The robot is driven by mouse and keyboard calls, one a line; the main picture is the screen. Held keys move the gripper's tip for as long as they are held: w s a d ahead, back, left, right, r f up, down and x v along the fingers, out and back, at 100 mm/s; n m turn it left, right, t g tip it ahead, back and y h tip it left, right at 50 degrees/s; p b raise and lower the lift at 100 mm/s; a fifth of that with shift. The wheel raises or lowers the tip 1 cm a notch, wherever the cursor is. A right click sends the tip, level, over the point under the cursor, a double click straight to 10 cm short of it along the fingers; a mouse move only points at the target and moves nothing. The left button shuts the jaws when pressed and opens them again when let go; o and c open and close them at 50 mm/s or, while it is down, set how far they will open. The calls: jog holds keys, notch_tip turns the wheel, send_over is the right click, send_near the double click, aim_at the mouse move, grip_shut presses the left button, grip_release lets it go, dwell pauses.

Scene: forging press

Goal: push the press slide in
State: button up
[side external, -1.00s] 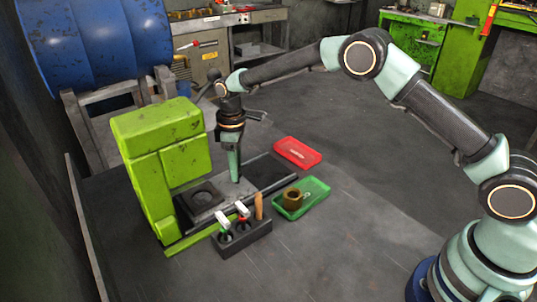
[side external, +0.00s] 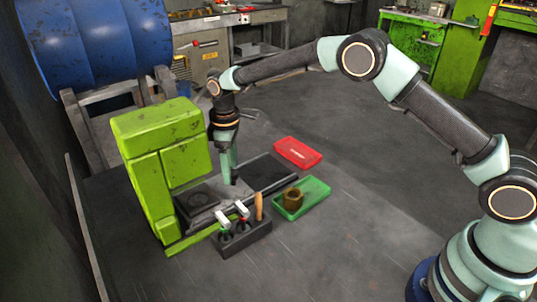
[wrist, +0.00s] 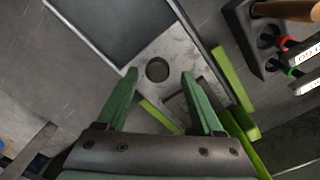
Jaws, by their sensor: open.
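The green press (side external: 184,161) stands at the left of the work area in the side view. Its grey metal slide (side external: 213,212) lies low in front of it, with a dark round die area on top. In the wrist view the slide (wrist: 180,45) is a pale plate with a round hole and a squarish dark recess. My gripper (side external: 234,182) points down at the slide's right end, away from the press. In the wrist view my gripper (wrist: 160,74) has its fingers apart, on both sides of the round hole, and holds nothing. Contact cannot be told.
A dark flat panel (side external: 268,172) lies right of the slide. A dark tool holder (side external: 243,238) with several handled tools stands in front. A green tray (side external: 316,200) holds a brass-coloured ring; a red tray (side external: 297,148) lies behind it. Open floor is to the right.

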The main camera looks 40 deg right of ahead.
notch_tip(320, 180, up, 11)
dwell(0.4)
jog(key=shift+r, duration=0.15)
jog(key=s+d+r+m+t, duration=0.3)
jog(key=s+d+r+m, duration=0.2)
jog(key=s+d+r, duration=0.55)
jog(key=s+d+f+m+t, duration=0.1)
jog(key=s+d+m, duration=0.1)
jog(key=s, duration=0.5)
jog(key=s+d+f+m+t, duration=0.1)
jog(key=s+d+m, duration=0.1)
jog(key=s, duration=0.5)
jog(key=shift+d+f+t, duration=0.3)
jog(key=shift+f, duration=0.1)
